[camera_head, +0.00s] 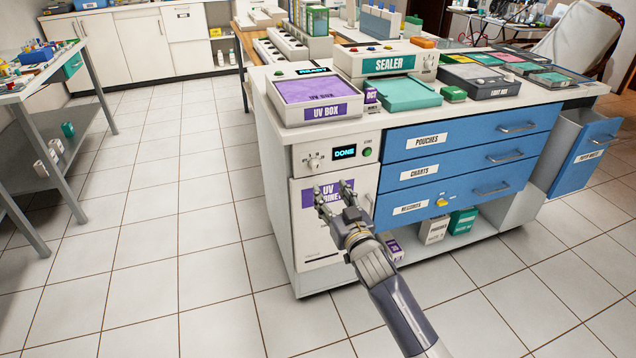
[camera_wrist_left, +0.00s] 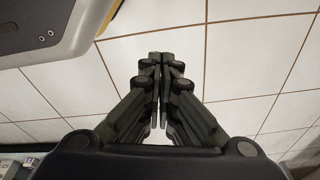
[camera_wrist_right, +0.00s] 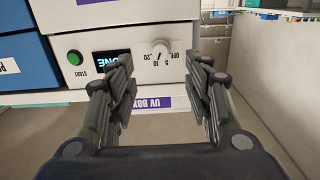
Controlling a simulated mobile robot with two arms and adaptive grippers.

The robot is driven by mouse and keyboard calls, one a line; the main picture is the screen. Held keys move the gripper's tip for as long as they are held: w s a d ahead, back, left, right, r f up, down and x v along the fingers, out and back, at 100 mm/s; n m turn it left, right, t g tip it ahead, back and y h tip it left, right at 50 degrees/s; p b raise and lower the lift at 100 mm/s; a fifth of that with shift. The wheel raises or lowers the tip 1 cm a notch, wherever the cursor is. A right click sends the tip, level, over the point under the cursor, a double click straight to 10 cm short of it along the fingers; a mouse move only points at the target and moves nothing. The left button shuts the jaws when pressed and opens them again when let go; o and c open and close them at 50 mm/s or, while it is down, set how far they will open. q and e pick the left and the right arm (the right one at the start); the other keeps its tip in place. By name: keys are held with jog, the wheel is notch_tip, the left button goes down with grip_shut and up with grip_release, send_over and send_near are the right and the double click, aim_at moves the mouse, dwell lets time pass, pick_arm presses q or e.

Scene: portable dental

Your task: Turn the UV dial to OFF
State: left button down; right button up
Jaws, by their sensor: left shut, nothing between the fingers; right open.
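The UV dial (camera_head: 313,162) is a small white knob on the cabinet's upper left panel. In the right wrist view the UV dial (camera_wrist_right: 160,50) appears upside down, with OFF, 5, 10 and 20 marked around it. Its exact setting is too small to tell. A display (camera_head: 344,153) beside it reads DONE. My right gripper (camera_head: 333,190) is open and empty in front of the UV cabinet door, below the dial. In its wrist view the right gripper's fingers (camera_wrist_right: 162,66) frame the dial without touching it. My left gripper (camera_wrist_left: 160,58) is shut and empty above floor tiles.
A green START button (camera_head: 367,152) sits right of the display. The purple UV box (camera_head: 318,113) stands on the counter above. Blue drawers (camera_head: 470,146) lie to the right, and a blue side drawer (camera_head: 590,146) stands open. The tiled floor (camera_head: 180,230) to the left is clear.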

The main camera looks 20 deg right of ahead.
aim_at(317, 169)
jog(key=w+b, duration=0.1)
jog(key=w, duration=0.8)
jog(key=shift+w+a+r+b, duration=0.1)
jog(key=shift+w+a+b, duration=0.05)
jog(key=shift+w+b, duration=0.25)
pick_arm(q)
jog(key=w+r, duration=0.3)
jog(key=r, duration=0.3)
jog(key=shift+d+r, duration=0.2)
jog(key=shift+r, duration=0.05)
pick_arm(e)
jog(key=shift+w, duration=0.5)
pick_arm(q)
jog(key=shift+w, duration=0.1)
pick_arm(e)
jog(key=c, duration=1.1)
